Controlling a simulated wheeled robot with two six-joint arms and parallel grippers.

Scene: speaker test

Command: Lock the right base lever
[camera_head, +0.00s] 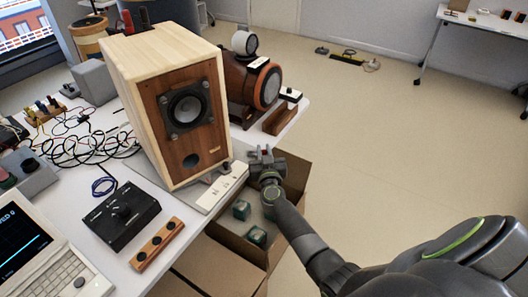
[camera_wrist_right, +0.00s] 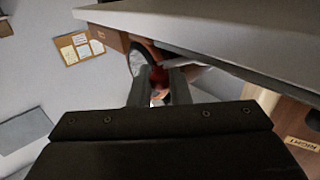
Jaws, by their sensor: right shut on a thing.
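The wooden speaker (camera_head: 147,115) stands upright on a pale base plate (camera_head: 222,188) near the table's right edge. My right gripper (camera_head: 265,154) is at the right end of that base, just beyond the table edge and above an open box. Its fingers are shut on a small red part, taken as the right base lever, mostly hidden by the fingers in the head view. In the right wrist view the right gripper (camera_wrist_right: 160,84) has this red lever (camera_wrist_right: 157,77) between its fingertips. The lever's exact angle cannot be told. My left gripper is not in view.
An open cardboard box (camera_head: 237,243) with green-topped items stands below the table edge. A black control box (camera_head: 120,213), a wooden strip (camera_head: 157,244), a laptop (camera_head: 45,262) and tangled cables crowd the white table. A brown cylindrical device (camera_head: 240,75) stands behind the speaker.

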